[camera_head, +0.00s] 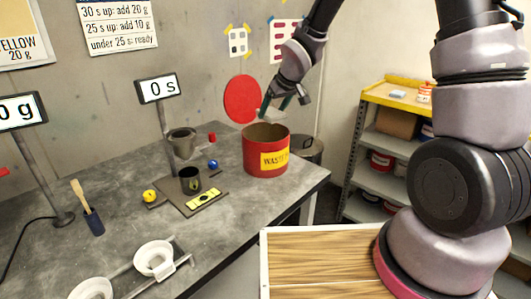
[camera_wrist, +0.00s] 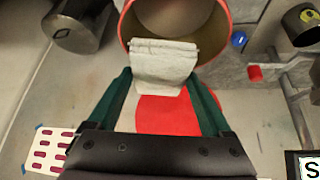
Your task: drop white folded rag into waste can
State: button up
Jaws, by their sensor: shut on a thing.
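The red waste can (camera_head: 266,158) stands open on the grey table near its far right corner. Its yellow label partly reads "WASTE". Its round red lid (camera_head: 242,99) stands raised behind the opening. My gripper (camera_head: 285,98) is above the can, pointing down. In the wrist view my gripper (camera_wrist: 163,84) has its green fingers on either side of the white folded rag (camera_wrist: 164,62), shut on it. The rag overlaps the can's opening (camera_wrist: 190,14) in that view. In the head view the rag is hard to make out.
A dark cup (camera_head: 190,180), a yellow ball (camera_head: 150,196) and a blue ball (camera_head: 213,164) are on the table left of the can. A grey metal bin (camera_head: 309,148) stands behind it. A yellow-topped shelf (camera_head: 398,98) is at the right.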

jog(key=o, duration=1.1)
jog(key=shift+v, duration=5.4)
